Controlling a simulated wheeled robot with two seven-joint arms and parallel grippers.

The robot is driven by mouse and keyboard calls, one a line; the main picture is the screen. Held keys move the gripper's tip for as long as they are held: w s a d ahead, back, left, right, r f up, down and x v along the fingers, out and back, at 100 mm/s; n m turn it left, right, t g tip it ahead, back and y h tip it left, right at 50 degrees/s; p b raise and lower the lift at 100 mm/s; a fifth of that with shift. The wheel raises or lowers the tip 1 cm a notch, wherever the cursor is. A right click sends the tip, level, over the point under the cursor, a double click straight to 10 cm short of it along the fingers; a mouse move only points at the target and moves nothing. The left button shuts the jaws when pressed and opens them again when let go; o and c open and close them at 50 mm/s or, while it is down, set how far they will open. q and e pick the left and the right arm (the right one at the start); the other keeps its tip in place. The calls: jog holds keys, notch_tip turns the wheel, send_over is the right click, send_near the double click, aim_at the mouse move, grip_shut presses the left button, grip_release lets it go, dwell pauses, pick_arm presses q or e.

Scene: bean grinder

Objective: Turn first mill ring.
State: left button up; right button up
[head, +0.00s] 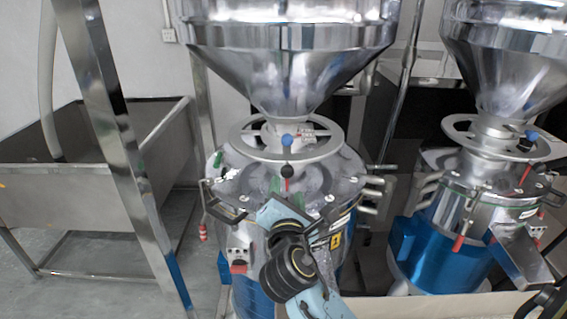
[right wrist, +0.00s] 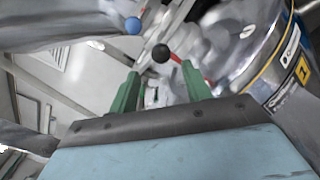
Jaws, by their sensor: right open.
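The first mill's silver ring (head: 243,146) is a flat, spoked wheel around the neck under the large hopper in the head view. A blue ball knob (head: 287,140) shows at its front; the knob also shows in the right wrist view (right wrist: 133,25). Just below is a black ball (head: 287,170) on a red lever. My right gripper (head: 287,192) is in front of the mill, below the ring. Its green fingers are apart in the right wrist view (right wrist: 162,82), with the black ball (right wrist: 160,53) seen beyond the gap. My left gripper is not in view.
A second mill with its own hopper (head: 508,55) and ring (head: 462,133) stands at the right. A steel sink (head: 85,200) and a slanted metal post (head: 120,150) are at the left. Clamps and handles (head: 228,207) stick out around the first mill's body.

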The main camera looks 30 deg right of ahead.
aim_at(287, 161)
jog(key=x, duration=1.2)
jog(key=shift+f, duration=0.1)
grip_shut()
